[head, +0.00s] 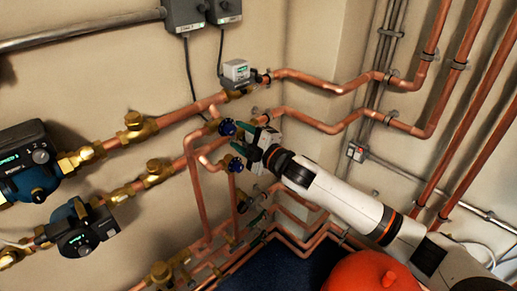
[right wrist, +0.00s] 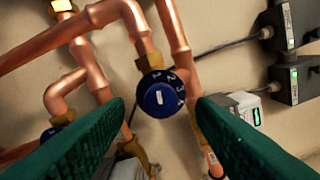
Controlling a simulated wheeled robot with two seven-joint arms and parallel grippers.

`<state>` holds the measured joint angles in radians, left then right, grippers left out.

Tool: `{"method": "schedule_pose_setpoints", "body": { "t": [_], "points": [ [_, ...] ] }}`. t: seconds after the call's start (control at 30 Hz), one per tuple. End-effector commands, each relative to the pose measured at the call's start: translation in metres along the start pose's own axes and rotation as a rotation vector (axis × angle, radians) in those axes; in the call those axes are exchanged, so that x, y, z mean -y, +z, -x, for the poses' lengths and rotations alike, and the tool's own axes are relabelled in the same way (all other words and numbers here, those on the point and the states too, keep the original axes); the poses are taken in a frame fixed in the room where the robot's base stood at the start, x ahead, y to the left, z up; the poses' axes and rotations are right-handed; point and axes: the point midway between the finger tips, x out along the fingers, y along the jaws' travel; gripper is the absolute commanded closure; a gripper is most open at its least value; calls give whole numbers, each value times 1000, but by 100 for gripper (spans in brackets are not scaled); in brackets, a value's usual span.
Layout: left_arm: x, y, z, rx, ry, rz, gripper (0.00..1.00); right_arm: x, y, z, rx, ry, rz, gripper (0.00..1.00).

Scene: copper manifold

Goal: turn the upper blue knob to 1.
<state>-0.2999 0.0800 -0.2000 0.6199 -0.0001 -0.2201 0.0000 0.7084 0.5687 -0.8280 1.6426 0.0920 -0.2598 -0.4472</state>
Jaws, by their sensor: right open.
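The upper blue knob (head: 227,127) sits on a brass valve on the copper pipes. In the right wrist view the upper blue knob (right wrist: 158,98) shows a white mark and small digits along its right side; the exact setting is hard to read. My right gripper (head: 249,146) is open, close in front of the knobs. In the right wrist view its green fingers (right wrist: 159,108) stand apart on either side of the upper knob, with no visible contact. The lower blue knob (head: 235,164) is just below; it also shows at the lower left (right wrist: 53,134) of the wrist view. My left gripper is not in view.
Copper pipes (head: 303,77) run across the wall around the valves. A grey box (head: 236,71) with a display sits above the upper knob. Two dark pumps (head: 85,228) are at the left. A red rounded object (head: 368,273) stands in the foreground below my right arm.

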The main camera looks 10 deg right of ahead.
Motion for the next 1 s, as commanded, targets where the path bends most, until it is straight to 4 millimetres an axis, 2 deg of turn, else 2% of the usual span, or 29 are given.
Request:
{"method": "schedule_pose_setpoints", "body": {
  "t": [0.03,0.2,0.4,0.6,0.87,0.93,1.0],
  "points": [
    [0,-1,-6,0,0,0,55,-4,-2,13,-1,1,2,50],
    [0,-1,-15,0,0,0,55,-4,-2,50,-1,2,3,50],
    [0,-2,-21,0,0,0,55,-2,-2,80,-1,1,1,50],
    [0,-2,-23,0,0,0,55,-1,0,90,-1,1,0,50],
    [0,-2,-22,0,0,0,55,-1,-1,90,-2,1,-2,50],
    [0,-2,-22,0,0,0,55,-6,-7,89,-15,6,-16,50],
    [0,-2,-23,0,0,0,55,-19,-22,86,-49,16,-53,50]
  ]
}}
